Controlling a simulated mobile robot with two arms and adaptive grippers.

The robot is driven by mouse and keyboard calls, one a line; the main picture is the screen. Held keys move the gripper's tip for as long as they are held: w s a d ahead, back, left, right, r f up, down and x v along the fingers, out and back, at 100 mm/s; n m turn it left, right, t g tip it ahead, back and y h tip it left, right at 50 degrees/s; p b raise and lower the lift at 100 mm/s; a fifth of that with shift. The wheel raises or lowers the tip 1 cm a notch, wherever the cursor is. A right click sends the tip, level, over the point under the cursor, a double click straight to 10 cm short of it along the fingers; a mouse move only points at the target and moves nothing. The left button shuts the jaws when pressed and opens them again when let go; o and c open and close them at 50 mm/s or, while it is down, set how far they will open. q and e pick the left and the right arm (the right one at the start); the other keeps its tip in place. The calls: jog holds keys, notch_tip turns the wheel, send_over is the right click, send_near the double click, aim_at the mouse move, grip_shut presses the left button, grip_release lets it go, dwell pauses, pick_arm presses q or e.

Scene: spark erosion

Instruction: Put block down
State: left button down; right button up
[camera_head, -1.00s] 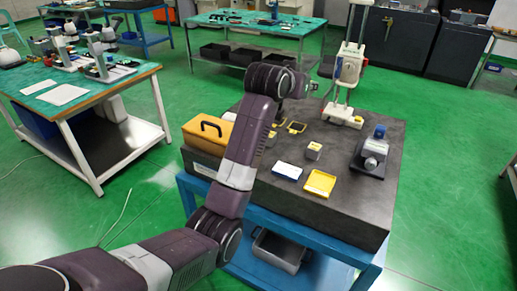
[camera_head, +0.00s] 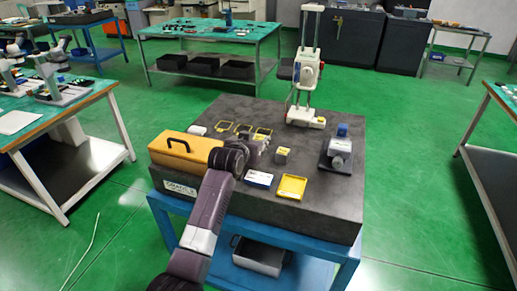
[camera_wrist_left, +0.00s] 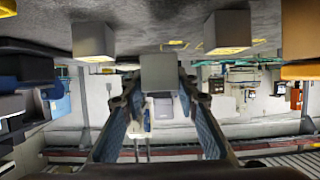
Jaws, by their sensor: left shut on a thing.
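My left gripper (camera_head: 262,146) is low over the dark granite plate (camera_head: 330,205), between the yellow frames and a small block. In the left wrist view, which looks inverted, its two fingers (camera_wrist_left: 160,88) are shut on a grey block (camera_wrist_left: 160,73). In the head view the held block is hard to make out. I cannot tell whether it touches the plate. Another grey block (camera_wrist_left: 93,41) stands on one side of it, and a third block (camera_wrist_left: 228,31) on the other. A small block also shows in the head view (camera_head: 283,154). My right gripper is not in view.
An orange box (camera_head: 187,150) stands at the plate's left edge. A yellow tray (camera_head: 291,187) and a blue-white case (camera_head: 258,179) lie in front. A grey-blue device (camera_head: 338,155) is at right, a white stand (camera_head: 305,90) behind. Yellow frames (camera_head: 243,127) lie at the back.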

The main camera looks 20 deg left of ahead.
pick_arm(q)
notch_tip(320, 180, down, 4)
jog(key=shift+r, duration=0.15)
jog(key=shift+f, duration=0.25)
jog(key=c, duration=1.5)
grip_release()
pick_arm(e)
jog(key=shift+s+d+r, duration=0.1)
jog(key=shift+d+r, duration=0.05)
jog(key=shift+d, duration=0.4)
pick_arm(q)
jog(key=shift+r, duration=0.1)
jog(key=shift+s, duration=0.2)
jog(key=v, duration=1)
jog(key=shift+s+r, duration=0.1)
jog(key=shift+r, duration=0.1)
jog(key=shift+s+r+b, duration=0.3)
jog(key=shift+s, duration=0.35)
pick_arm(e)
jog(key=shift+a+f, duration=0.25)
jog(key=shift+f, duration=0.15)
